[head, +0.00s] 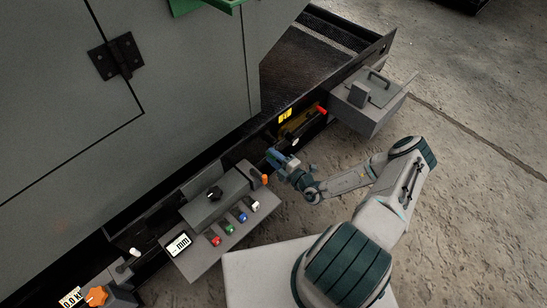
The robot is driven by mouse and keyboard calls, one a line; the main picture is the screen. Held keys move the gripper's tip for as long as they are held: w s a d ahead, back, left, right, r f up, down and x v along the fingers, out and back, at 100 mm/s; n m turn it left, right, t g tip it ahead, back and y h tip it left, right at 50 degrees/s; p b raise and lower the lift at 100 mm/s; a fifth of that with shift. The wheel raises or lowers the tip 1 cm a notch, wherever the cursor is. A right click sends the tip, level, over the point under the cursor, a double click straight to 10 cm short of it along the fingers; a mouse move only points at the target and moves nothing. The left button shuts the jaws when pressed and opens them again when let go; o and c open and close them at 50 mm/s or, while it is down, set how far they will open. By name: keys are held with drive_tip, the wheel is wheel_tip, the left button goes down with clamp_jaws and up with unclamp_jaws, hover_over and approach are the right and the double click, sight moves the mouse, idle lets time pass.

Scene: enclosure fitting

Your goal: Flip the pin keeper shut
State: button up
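My gripper (277,157) is at the end of my arm, close to the front of the dark rail, between the grey control box and a yellow lever with a red end (308,118). It is small in the picture, and I cannot tell whether its fingers are apart or hold anything. A blue part shows at its tip. I cannot make out the pin keeper for certain; it may be among the small parts on the rail or hidden by my gripper.
A sloped panel (205,257) with a display and several coloured buttons stands below the control box. A grey lidded box (385,92) with a handle is at the upper right. A large grey cabinet (190,60) fills the left. Concrete floor (480,190) is clear at right.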

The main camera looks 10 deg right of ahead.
drive_tip(key=shift+s, duration=0.1)
drive_tip(key=p+v, duration=0.2)
drive_tip(key=v, duration=1.1)
drive_tip(key=shift+s+d+p, duration=0.2)
drive_tip(key=shift+s+p, duration=0.05)
drive_tip(key=shift+p, duration=0.1)
drive_tip(key=s+a+r+n+g+y+p, duration=0.15)
drive_tip(key=r+n+g+p, duration=0.55)
drive_tip(key=r+n, duration=0.9)
drive_tip(key=s+a+r+n+g+p, duration=0.1)
drive_tip(key=a+r+n+g+p, duration=0.3)
drive_tip(key=r+n+g, duration=1.1)
drive_tip(key=s+r+n+t+h+p, duration=0.3)
drive_tip(key=r+n+p, duration=0.2)
drive_tip(key=r, duration=0.8)
drive_tip(key=s+r+n+t+h+p, duration=0.3)
drive_tip(key=r+n, duration=0.4)
drive_tip(key=r, duration=0.7)
drive_tip(key=s+r+n+t+h+p, duration=0.3)
drive_tip(key=s+r+n+h+p, duration=0.1)
drive_tip(key=r, duration=0.9)
drive_tip(key=n+h+p, duration=0.1)
drive_tip(key=n+p, duration=0.1)
drive_tip(key=p, duration=0.1)
drive_tip(key=shift+s+a+r+n+t, duration=0.2)
drive_tip(key=shift+s+n+t, duration=0.1)
drive_tip(key=shift+s+t, duration=0.1)
